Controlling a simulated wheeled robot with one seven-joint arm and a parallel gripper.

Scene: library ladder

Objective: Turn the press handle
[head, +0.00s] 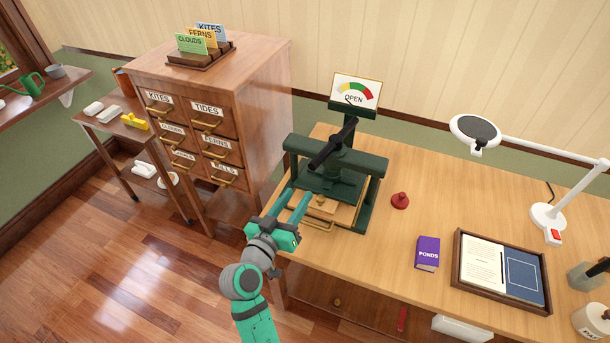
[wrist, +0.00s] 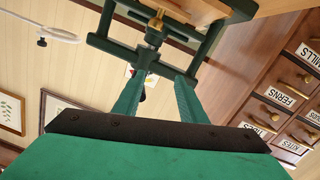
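The dark green press (head: 372,167) stands on the wooden desk in the head view. Its black bar handle (head: 333,143) sits on top of the central column, running diagonally from lower left to upper right. A wooden board with a brass-coloured pull (head: 319,225) lies in the press under its plate. My gripper (head: 299,194) is at the press's front left, below the handle and apart from it. Its two teal fingers are spread with an empty gap. The wrist view, turned over, shows the fingers open before the press frame (wrist: 115,47); the handle is not clear there.
A red knob-shaped piece (head: 400,201), a purple book (head: 428,253), a framed tray (head: 457,270) and a lamp (head: 547,215) are on the desk (head: 385,265). A drawer cabinet (head: 262,105) stands close left.

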